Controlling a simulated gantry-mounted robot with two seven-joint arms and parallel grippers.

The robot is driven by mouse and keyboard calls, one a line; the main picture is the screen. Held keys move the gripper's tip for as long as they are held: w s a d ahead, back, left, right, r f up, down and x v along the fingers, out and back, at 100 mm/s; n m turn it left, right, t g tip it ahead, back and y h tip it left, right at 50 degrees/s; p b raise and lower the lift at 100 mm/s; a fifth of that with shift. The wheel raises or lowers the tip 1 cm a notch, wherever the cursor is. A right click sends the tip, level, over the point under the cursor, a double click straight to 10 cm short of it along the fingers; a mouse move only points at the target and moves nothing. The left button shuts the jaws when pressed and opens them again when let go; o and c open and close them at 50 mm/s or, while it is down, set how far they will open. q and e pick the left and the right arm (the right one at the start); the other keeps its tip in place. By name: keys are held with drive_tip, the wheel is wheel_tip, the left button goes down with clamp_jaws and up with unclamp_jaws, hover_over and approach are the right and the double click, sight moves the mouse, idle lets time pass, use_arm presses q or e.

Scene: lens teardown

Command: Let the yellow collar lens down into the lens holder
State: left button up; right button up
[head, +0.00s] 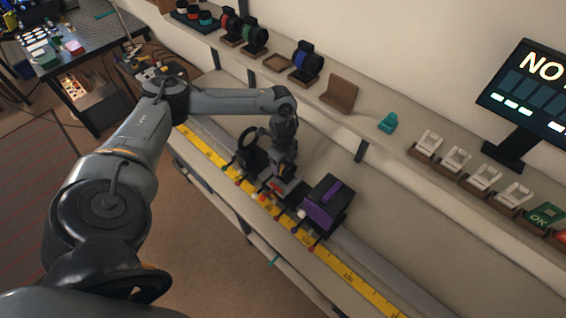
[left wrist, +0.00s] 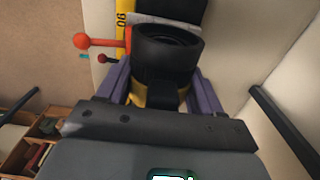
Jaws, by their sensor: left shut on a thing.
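The yellow collar lens (left wrist: 168,52) is a black cylinder with a yellow band low on it, in the left wrist view. My left gripper (left wrist: 158,88) is shut on it, with a purple-grey finger on each side of the collar. In the head view my left gripper (head: 281,187) is low over the rail with the yellow scale, between a black ring (head: 248,154) and a purple-and-black box (head: 326,205). The lens holder cannot be made out under the gripper, and I cannot tell whether the lens touches it. My right gripper is not in view.
A red-orange knob (left wrist: 82,41) on a rod stands close beside the lens. The yellow scale (head: 354,281) runs along the bench. The shelf behind carries ringed lenses (head: 308,62), a brown stand (head: 340,94), a teal piece (head: 388,122) and several white holders. A monitor (head: 525,95) stands right.

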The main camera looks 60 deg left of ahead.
use_arm(q)
drive_tip(key=shift+p, duration=0.35)
idle(0.4)
drive_tip(key=shift+f, duration=0.25)
idle(0.6)
drive_tip(key=shift+f+b, duration=0.35)
drive_tip(key=shift+f, duration=0.2)
drive_tip(key=shift+f, duration=0.6)
idle(0.4)
drive_tip(key=o, duration=1.5)
drive_tip(key=shift+c, duration=0.2)
